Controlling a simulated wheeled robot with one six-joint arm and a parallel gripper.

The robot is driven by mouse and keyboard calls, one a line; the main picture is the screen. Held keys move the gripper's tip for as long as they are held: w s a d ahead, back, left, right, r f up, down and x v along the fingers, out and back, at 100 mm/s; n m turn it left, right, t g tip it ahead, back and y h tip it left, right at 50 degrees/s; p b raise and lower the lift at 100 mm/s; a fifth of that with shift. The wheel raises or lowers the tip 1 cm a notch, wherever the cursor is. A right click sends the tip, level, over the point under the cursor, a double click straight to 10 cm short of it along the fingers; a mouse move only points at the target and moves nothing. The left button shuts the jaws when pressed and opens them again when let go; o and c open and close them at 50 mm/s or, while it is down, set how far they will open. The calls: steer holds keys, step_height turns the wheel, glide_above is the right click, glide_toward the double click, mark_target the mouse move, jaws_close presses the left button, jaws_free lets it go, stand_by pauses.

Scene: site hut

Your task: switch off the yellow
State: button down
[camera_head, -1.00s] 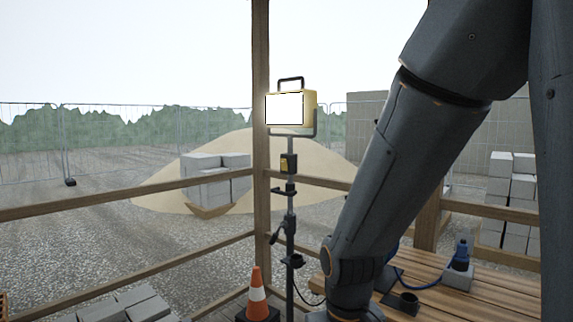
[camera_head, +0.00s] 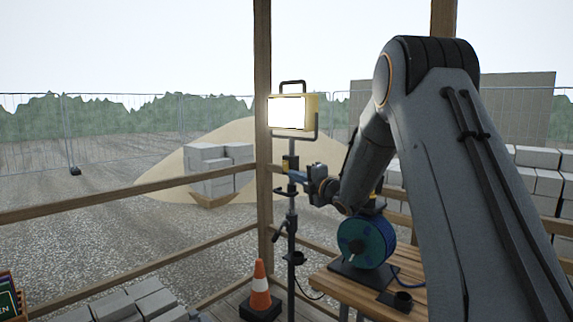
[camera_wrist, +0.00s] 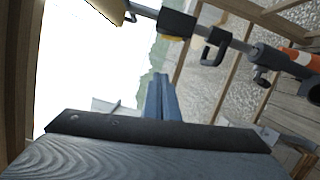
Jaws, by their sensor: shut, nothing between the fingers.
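The yellow work light (camera_head: 292,111) stands on a dark pole (camera_head: 291,222) and its face glows white. A small dark box with yellow on it (camera_head: 289,162) sits on the pole below the lamp. My gripper (camera_head: 294,175) is shut and empty, with its blue fingers close to the pole, just below the box. In the wrist view the shut fingers (camera_wrist: 162,96) point toward the pole, and the box (camera_wrist: 176,24) lies beyond their tips. A gap shows there between tips and box. The lamp's edge (camera_wrist: 108,9) shows at the top left of the wrist view.
A wooden post (camera_head: 262,60) and rails (camera_head: 130,192) stand around the lamp. An orange cone (camera_head: 260,283) is at the pole's foot. A cable reel (camera_head: 366,241) stands on the wooden bench (camera_head: 335,286) under my arm. Blocks (camera_head: 150,298) lie at the lower left.

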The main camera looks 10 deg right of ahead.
mark_target(287, 165)
stand_by(0.3)
steer(key=p+x, duration=0.1)
steer(key=x, duration=0.2)
steer(key=d+p+x, duration=0.1)
steer(key=p+x, duration=0.1)
steer(key=x, duration=0.2)
steer(key=w+d+p+x, duration=0.1)
steer(key=p+x, duration=0.1)
steer(key=x, duration=0.1)
steer(key=shift+w+r, duration=0.2)
steer(key=shift+r, duration=0.2)
steer(key=shift+w+d+p, duration=0.35)
steer(key=shift+w+d, duration=0.1)
steer(key=shift+d, duration=0.1)
